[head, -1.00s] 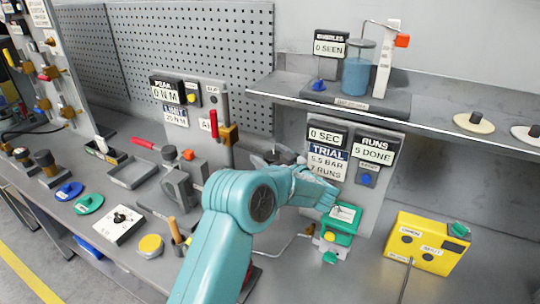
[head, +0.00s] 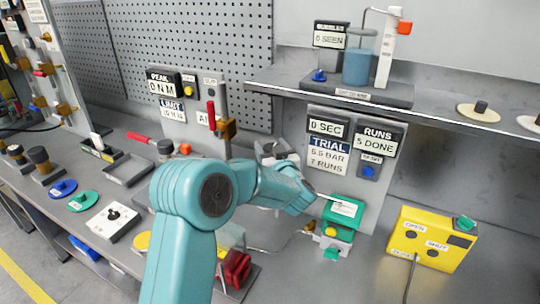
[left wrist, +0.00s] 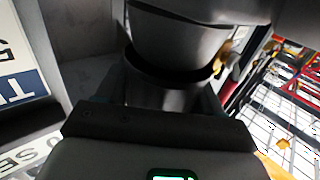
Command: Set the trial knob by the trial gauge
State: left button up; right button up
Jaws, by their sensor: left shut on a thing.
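The trial board (head: 340,165) stands behind the bench, reading 0 SEC, 5.5 BAR, 7 RUNS and 5 DONE. A green gauge unit (head: 343,211) with a white face sits in front of it. A yellow fitting (head: 331,232) is just below the gauge. In the left wrist view my left gripper (left wrist: 165,98) is shut on a dark grey round part (left wrist: 165,65). I cannot tell whether that is the trial knob. My right gripper is not in view.
A yellow box (head: 430,238) stands to the right, with a cable in front. A shelf (head: 440,122) overhangs the back. A red part (head: 236,268) lies close to my arm.

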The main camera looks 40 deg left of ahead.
pick_arm(q)
jog(key=shift+m+t+h+b, duration=0.9)
jog(key=shift+m+t+b, duration=0.1)
jog(key=shift+t+b, duration=0.25)
jog(key=shift+w+r+m+t+h, duration=0.1)
jog(key=shift+w+m+t+h, duration=0.05)
jog(key=shift+m+t+h, duration=0.2)
jog(key=o, duration=0.7)
jog(key=shift+o, duration=1.3)
jog(key=shift+w, duration=0.1)
